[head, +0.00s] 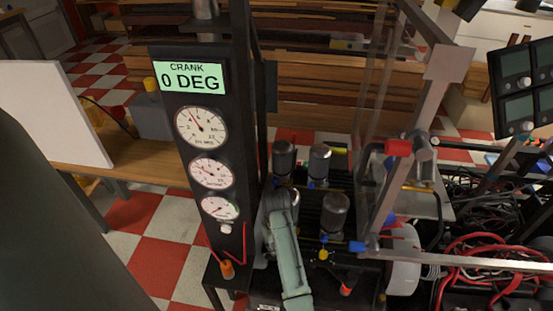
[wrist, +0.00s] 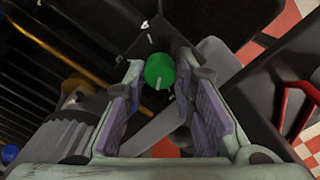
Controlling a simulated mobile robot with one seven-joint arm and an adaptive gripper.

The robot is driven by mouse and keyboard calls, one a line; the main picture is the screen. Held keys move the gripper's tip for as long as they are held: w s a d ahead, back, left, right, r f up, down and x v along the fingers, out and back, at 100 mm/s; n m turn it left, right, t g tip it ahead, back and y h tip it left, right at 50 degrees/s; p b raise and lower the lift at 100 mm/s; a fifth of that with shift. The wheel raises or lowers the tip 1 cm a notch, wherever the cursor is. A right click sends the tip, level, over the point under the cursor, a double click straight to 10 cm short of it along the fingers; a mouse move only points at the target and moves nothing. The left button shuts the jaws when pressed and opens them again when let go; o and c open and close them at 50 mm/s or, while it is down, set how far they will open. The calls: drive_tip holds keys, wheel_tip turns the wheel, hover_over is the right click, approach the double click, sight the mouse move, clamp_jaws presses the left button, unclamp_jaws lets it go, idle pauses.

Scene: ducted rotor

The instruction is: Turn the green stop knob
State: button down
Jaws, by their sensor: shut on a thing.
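The green stop knob (wrist: 160,70) shows in the wrist view as a round green cap with a pale mark on its near edge. It sits on a dark plate with small white marks around it. My gripper (wrist: 161,72) has one finger on each side of the knob and is shut on it. In the head view my gripper (head: 279,200) is low beside the black gauge panel, at the end of my pale green arm. The knob is hidden in the head view.
The black gauge panel (head: 187,133) carries a display (head: 190,77) reading "CRANK 0 DEG" and three round dials. Dark metal cylinders (head: 334,208) stand close to the right of my gripper. A clear guard in a metal frame (head: 378,215) rises further right. Red hoses (head: 490,262) lie at right.

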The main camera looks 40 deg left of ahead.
drive_tip(key=m, duration=0.4)
drive_tip(key=shift+s+m, duration=0.1)
drive_tip(key=shift+m, duration=0.2)
drive_tip(key=m, duration=0.3)
drive_tip(key=shift+m, duration=0.3)
drive_tip(key=m, duration=0.4)
drive_tip(key=shift+m, duration=1.8)
drive_tip(key=c, duration=1.3)
unclamp_jaws()
drive_tip(key=shift+r, duration=0.1)
